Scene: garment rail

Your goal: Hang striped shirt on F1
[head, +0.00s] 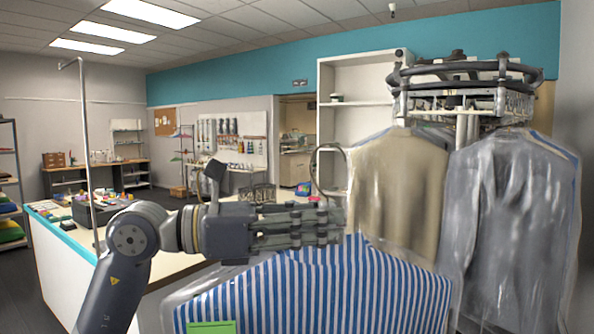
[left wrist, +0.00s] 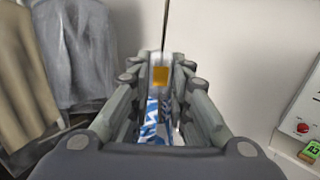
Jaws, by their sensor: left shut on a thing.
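The striped shirt (head: 330,290), blue and white in clear plastic with a green tag, hangs below my left gripper (head: 333,222). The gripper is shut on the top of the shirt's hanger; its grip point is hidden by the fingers. A large dark hook (head: 330,150) rises above the fingertips. In the left wrist view, striped cloth (left wrist: 152,118) shows between the fingers of the left gripper (left wrist: 160,85), below an orange patch. The dark round garment rail (head: 460,72) is at upper right, apart from the shirt. No F1 label is readable. My right gripper is out of view.
A bagged beige garment (head: 395,185) and a bagged grey garment (head: 510,215) hang under the rail, right of the shirt. A white shelf (head: 340,85) stands behind. A counter (head: 65,235) is at left. A box with a red button (left wrist: 303,127) shows in the wrist view.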

